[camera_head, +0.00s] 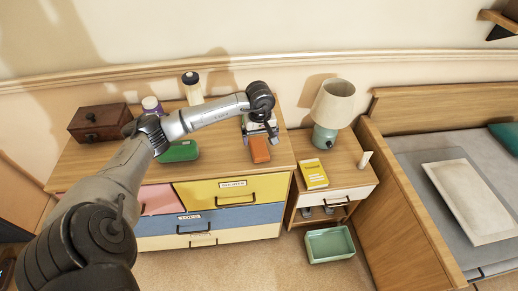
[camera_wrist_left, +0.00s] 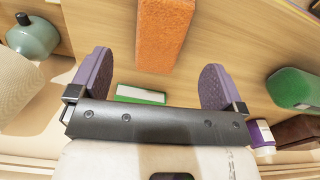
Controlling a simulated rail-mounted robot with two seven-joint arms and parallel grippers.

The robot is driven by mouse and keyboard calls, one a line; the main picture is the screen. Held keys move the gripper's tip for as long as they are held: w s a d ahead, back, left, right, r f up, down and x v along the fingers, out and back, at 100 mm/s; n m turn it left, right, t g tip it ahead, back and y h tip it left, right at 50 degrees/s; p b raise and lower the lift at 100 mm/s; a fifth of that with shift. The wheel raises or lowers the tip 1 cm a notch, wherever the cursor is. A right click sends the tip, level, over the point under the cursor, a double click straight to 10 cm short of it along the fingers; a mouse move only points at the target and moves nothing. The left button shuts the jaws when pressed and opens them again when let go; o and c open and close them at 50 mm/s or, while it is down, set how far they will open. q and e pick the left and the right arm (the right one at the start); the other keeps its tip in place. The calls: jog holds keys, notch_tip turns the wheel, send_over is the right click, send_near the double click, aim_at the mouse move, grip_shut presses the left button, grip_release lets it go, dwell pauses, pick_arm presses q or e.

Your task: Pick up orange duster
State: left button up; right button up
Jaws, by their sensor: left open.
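The orange duster (camera_head: 259,149) lies on the dresser top near its front right, just in front of my left gripper (camera_head: 261,131). In the left wrist view the orange duster (camera_wrist_left: 164,35) shows as a rough orange block beyond the open fingertips, roughly in line with the gap between them. My left gripper (camera_wrist_left: 155,78) is open, with two purple finger pads spread apart and nothing held between them. I cannot tell its exact height above the dresser. My right gripper is in neither view.
A green duster (camera_head: 180,151) lies to the left on the dresser (camera_head: 215,168). A green-and-white item (camera_wrist_left: 140,95) shows between the fingers. A lamp (camera_head: 332,110) stands right.

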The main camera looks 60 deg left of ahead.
aim_at(260, 148)
pick_arm(q)
jog(key=shift+f, duration=3.15)
jog(key=c, duration=1)
jog(key=shift+r, duration=0.1)
notch_tip(260, 148, up, 4)
jog(key=shift+a+f, duration=0.1)
jog(key=w+d+r, duration=0.1)
jog(key=d+r, duration=0.1)
jog(key=d, duration=0.1)
jog(key=w+d+r, duration=0.1)
jog(key=d+r, duration=0.1)
jog(key=d, duration=0.2)
jog(key=w+d+r, duration=0.1)
jog(key=d+r, duration=0.2)
jog(key=d, duration=0.1)
jog(key=shift+w+d+p, duration=0.1)
jog(key=shift+w+p, duration=0.25)
